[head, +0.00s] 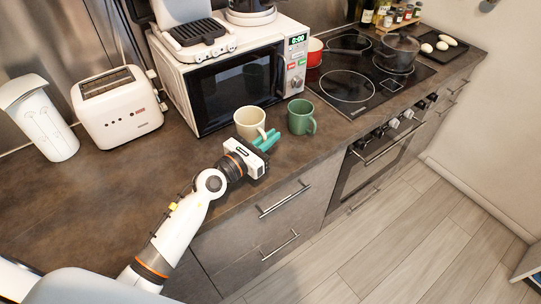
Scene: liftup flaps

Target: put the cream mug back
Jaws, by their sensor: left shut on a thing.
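The cream mug (250,121) stands upright on the dark countertop, in front of the microwave. My left gripper (266,139) is at the mug's front right side, where its handle is, with its teal fingers shut on the mug. The fingers partly hide the handle. A green mug (301,116) stands just to the right, close to the fingers. My right gripper is not in view.
A white microwave (238,84) stands right behind the mugs. A toaster (120,107) and a white container (41,118) are at the left. A red pot (314,52) and the black hob (352,84) are at the right. The counter left of the cream mug is clear.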

